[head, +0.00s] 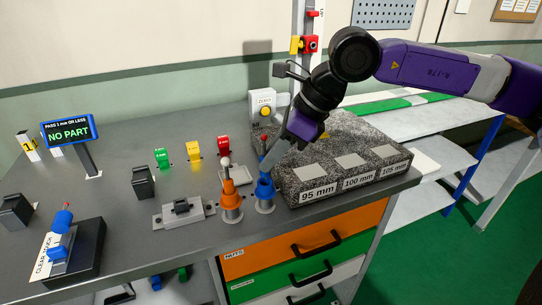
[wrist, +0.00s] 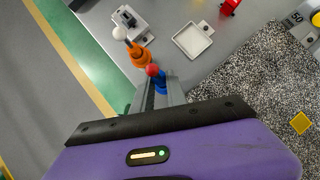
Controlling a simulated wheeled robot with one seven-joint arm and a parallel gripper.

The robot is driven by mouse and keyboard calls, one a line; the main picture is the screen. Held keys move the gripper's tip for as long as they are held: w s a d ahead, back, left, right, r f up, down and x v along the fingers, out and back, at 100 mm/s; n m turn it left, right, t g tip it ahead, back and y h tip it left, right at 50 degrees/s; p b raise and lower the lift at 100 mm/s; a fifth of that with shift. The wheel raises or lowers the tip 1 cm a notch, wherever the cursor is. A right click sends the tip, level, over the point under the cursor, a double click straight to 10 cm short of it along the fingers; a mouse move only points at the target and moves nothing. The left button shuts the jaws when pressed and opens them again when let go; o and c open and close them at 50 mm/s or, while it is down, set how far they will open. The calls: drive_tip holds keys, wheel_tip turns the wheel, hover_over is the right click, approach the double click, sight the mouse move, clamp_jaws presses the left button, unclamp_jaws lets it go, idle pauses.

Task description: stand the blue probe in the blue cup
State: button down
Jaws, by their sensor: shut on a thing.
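The blue probe, topped by a red ball (head: 264,137), stands roughly upright in my gripper (head: 270,163). The wrist view shows its red ball (wrist: 153,70) and part of its blue body (wrist: 160,87) between the two grey fingers (wrist: 157,97). My gripper is shut on the probe, directly above the blue cup (head: 265,192). The cup stands on the bench just left of the granite block. The fingers hide part of the probe, and I cannot tell whether its lower end is inside the cup or just over it.
An orange probe (head: 227,178) with a white ball stands in an orange cup (head: 231,208) close on the left. The speckled granite block (head: 330,145) with labelled steps is close on the right. A grey fixture (head: 180,212) and a white tray (wrist: 193,40) are nearby.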

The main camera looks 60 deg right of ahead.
sight(271, 182)
drive_tip(key=shift+f+b, duration=1.9)
drive_tip(key=shift+b, duration=0.35)
drive_tip(key=shift+b, duration=0.8)
idle(1.2)
drive_tip(key=shift+r, duration=0.1)
idle(0.6)
drive_tip(key=c, duration=1.3)
unclamp_jaws()
drive_tip(key=shift+o, duration=0.2)
drive_tip(key=v, duration=0.7)
drive_tip(key=shift+s+r, duration=0.15)
drive_tip(key=shift+r, duration=0.15)
drive_tip(key=shift+d, duration=0.1)
